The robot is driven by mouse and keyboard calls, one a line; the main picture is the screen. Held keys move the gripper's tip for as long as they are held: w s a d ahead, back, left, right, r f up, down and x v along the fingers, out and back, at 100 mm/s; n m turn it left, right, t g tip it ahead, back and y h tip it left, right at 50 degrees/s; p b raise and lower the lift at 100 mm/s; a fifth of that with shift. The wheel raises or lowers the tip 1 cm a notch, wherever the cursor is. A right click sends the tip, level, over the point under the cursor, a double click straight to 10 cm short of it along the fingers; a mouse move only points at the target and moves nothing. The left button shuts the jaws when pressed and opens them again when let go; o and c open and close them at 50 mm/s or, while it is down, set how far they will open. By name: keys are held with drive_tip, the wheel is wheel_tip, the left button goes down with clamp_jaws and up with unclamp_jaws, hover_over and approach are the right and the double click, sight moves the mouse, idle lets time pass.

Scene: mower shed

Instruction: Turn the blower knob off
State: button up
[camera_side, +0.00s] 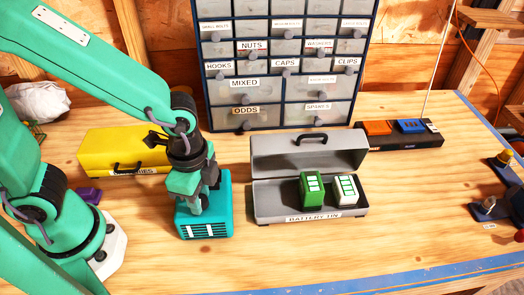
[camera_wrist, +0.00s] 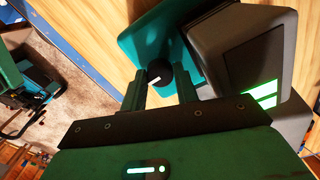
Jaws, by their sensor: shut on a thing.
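The blower is a teal box with dark, white-barred vents (camera_side: 203,229) on the bench in the side view, left of the battery tin. My gripper (camera_side: 197,203) reaches down onto its top and hides the knob there. In the wrist view the dark round knob (camera_wrist: 158,74) with a white pointer line sits against the teal blower body (camera_wrist: 150,38). My gripper's two dark fingers (camera_wrist: 160,84) stand on either side of the knob and are shut on it. The pointer slants up to the right in that view.
An open grey battery tin (camera_side: 268,207) with a green pack and a white pack stands close right. A yellow case (camera_side: 110,152) lies left, and a drawer cabinet (camera_side: 222,110) stands behind. A charger strip (camera_side: 432,140) is back right. The front bench is clear.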

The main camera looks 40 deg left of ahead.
drive_tip(key=shift+m, duration=0.4)
drive_tip(key=o, duration=1)
drive_tip(key=shift+r, duration=0.1)
drive_tip(key=shift+r, duration=3.85)
drive_tip(key=a+r+n+t, duration=0.2)
drive_tip(key=a+n, duration=0.2)
drive_tip(key=a, duration=0.1)
drive_tip(key=a+r+n+t, duration=0.1)
drive_tip(key=a+r+n, duration=0.1)
drive_tip(key=a+n, duration=0.3)
drive_tip(key=a+r+n+t, duration=0.2)
drive_tip(key=a+r+n, duration=0.1)
drive_tip(key=a+n, duration=0.1)
drive_tip(key=shift+a+r+n+t, duration=0.1)
drive_tip(key=shift+a+n+t, duration=0.2)
drive_tip(key=shift+a, duration=0.4)
